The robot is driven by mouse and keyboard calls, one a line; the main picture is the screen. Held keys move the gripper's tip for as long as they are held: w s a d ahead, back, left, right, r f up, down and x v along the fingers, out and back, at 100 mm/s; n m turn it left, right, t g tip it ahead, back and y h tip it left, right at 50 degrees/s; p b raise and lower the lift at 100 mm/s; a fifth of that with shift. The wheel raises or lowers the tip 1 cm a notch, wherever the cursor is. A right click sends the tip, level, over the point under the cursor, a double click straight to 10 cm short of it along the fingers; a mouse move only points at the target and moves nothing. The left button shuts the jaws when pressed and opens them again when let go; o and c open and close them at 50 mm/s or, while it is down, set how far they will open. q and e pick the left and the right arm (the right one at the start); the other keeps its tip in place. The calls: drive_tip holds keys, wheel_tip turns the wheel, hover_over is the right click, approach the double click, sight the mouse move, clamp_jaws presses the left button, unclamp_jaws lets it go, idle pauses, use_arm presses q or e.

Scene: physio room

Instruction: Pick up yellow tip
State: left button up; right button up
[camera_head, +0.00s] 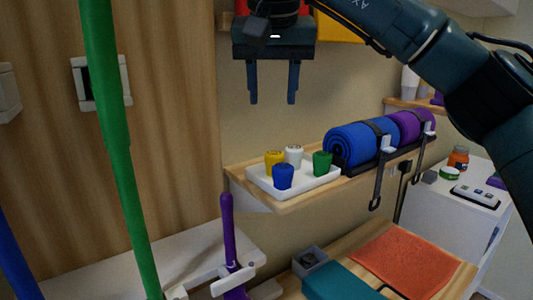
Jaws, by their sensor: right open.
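The yellow tip (274,162) stands upright in a white tray (309,186) on a wooden shelf. A white tip (294,155), a blue tip (283,176) and a green tip (322,163) stand in the same tray. The blue tip is in front of the yellow one and the white one is beside it. My right gripper (272,101) is open and empty, with its fingers pointing down above the tray and apart from the tips. My left gripper is not in view.
Rolled blue (353,145) and purple (409,126) mats lie strapped to the right of the tray. A green band (119,150) hangs at the left. A purple bar (228,230) stands below the shelf. An orange towel (407,263) lies on the lower wooden surface.

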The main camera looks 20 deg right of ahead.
hover_over(274, 153)
drive_tip(key=s, duration=0.2)
drive_tip(key=f, duration=0.7)
drive_tip(key=shift+w+a+f, duration=0.15)
drive_tip(key=shift+w+a, duration=0.1)
drive_tip(key=shift+a, duration=0.05)
drive_tip(key=x, duration=0.5)
drive_tip(key=shift+s+f, duration=0.2)
drive_tip(key=shift+s, duration=0.15)
drive_tip(key=shift+c, duration=0.3)
drive_tip(key=c, duration=0.7)
